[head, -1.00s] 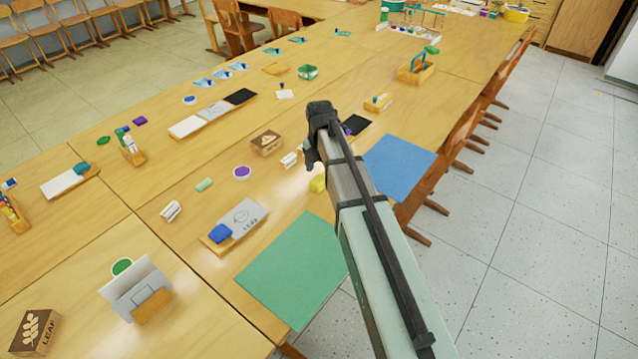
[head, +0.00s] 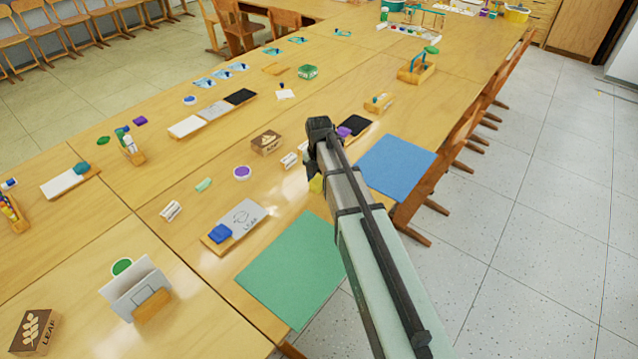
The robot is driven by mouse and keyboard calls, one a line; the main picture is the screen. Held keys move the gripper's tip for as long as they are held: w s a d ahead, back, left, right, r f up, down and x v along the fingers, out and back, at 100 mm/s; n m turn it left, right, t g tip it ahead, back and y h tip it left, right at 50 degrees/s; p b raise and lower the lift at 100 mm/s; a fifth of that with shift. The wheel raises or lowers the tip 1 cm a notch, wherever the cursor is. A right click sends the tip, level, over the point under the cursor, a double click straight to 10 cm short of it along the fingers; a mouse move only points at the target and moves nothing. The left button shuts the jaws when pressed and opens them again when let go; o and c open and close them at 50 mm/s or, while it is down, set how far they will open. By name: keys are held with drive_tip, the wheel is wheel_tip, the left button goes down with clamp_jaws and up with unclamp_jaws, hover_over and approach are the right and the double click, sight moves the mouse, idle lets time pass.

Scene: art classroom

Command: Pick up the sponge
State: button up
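A small yellow block (head: 316,185), which looks like a sponge, shows at the left edge of my arm, between the green and blue sheets. My arm covers part of it. My gripper (head: 311,168) points down beside the far end of my arm, close above or at the yellow block. Its fingers are mostly hidden, so I cannot tell whether they are open or touch the block. A blue block (head: 220,233), perhaps another sponge or an eraser, sits on a grey board marked LEAF, left of my gripper.
A green sheet (head: 292,270) and a blue sheet (head: 396,167) lie along the table's right edge. A white eraser-like piece (head: 289,160), a purple-topped round tub (head: 242,172) and a wooden leaf box (head: 267,142) stand left of my gripper. Chairs line the right side.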

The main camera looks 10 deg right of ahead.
drive_tip(key=c, duration=0.7)
drive_tip(key=shift+o, duration=0.2)
drive_tip(key=shift+r, duration=0.15)
